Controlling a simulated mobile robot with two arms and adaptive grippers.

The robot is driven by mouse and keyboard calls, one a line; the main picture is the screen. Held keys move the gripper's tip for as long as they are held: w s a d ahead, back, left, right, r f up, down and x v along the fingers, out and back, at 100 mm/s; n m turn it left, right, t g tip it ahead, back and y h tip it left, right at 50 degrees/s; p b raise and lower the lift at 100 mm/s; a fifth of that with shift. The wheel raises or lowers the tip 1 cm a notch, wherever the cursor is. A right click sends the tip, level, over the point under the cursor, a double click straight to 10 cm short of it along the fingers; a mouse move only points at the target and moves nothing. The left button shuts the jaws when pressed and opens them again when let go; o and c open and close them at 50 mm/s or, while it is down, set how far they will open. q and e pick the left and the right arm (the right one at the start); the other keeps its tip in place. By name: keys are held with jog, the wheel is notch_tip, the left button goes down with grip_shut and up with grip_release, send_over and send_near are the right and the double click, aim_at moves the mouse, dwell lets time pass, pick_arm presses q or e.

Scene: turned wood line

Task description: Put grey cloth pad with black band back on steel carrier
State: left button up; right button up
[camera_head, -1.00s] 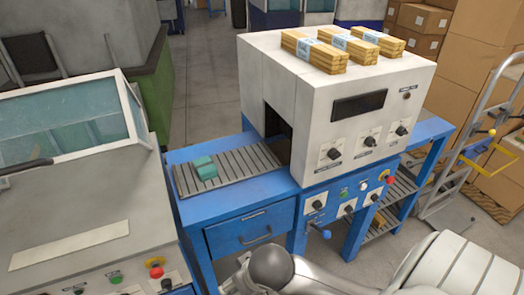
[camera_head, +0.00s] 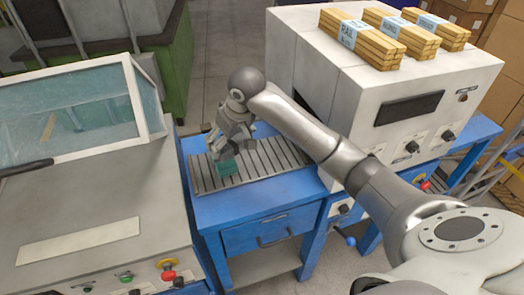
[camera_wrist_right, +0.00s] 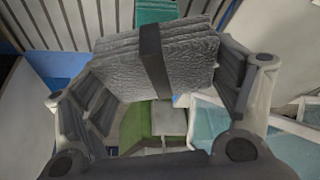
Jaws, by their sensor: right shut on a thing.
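The grey cloth pad (camera_wrist_right: 190,62) with its black band (camera_wrist_right: 152,62) is between the fingers of my right gripper (camera_wrist_right: 165,80) in the right wrist view. The fingers are shut on its two sides. In the head view my right gripper (camera_head: 229,146) is over the left part of a grey slatted metal bed (camera_head: 262,161), which may be the steel carrier. I cannot tell the pad apart from the gripper there. A teal block (camera_head: 227,168) sits on the bed below the gripper and shows behind the pad in the right wrist view (camera_wrist_right: 160,11). My left gripper is not in view.
The bed lies on a blue table (camera_head: 262,208) and runs into a white machine (camera_head: 335,85). Several banded wood bundles (camera_head: 358,40) lie on the machine. A grey machine with a glass hood (camera_head: 70,120) stands at left. Bare slats show right of the teal block.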

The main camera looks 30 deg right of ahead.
jog(key=d+f+p, duration=0.2)
jog(key=d+f, duration=0.1)
jog(key=d, duration=0.5)
jog(key=p, duration=0.1)
send_over(262, 155)
jog(key=s, duration=0.2)
jog(key=f, duration=0.5)
jog(key=shift+w+a+f, duration=0.15)
jog(key=shift+a+f, duration=0.05)
jog(key=shift+a, duration=0.05)
jog(key=shift+d+f, duration=0.2)
jog(key=f, duration=0.1)
jog(key=f+p, duration=0.2)
jog(key=shift+d, duration=0.25)
jog(key=shift+f, duration=0.3)
jog(key=shift+f, duration=0.2)
jog(key=o, duration=1)
jog(key=shift+r, duration=0.1)
